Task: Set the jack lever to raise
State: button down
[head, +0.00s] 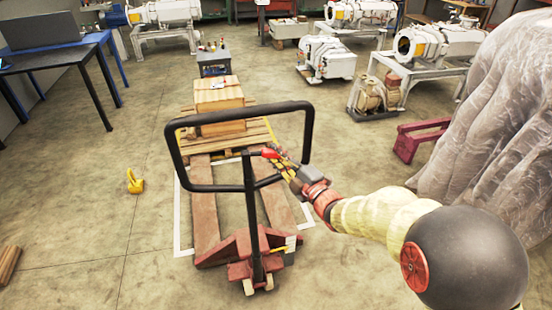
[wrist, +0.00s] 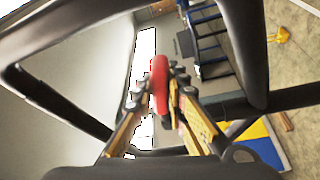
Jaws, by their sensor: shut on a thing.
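The pallet jack (head: 250,245) stands in the middle of the floor, with its red forks (head: 205,205) pointing away under a wooden pallet (head: 250,135). Its black loop handle (head: 172,160) rises toward me. A small red lever (head: 270,153) sits at the top of the handle post, inside the loop. My gripper (head: 274,155) reaches in from the right and is at the lever. In the wrist view the red lever (wrist: 159,84) stands between the two fingers of my gripper (wrist: 165,90), which are closed on it. The lever's pivot is hidden.
A wooden crate (head: 219,97) rests on the pallet. A yellow object (head: 135,182) lies on the floor to the left. A plastic-draped thing (head: 490,130) and a dark red stand (head: 420,138) are at the right.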

jog(key=shift+f+m, duration=0.3)
jog(key=c, duration=1.8)
grip_release()
jog(key=shift+o, duration=0.2)
jog(key=shift+s, duration=0.1)
jog(key=v, duration=1.1)
jog(key=shift+s+d, duration=0.25)
jog(key=shift+s, duration=0.1)
jog(key=shift+f, duration=0.1)
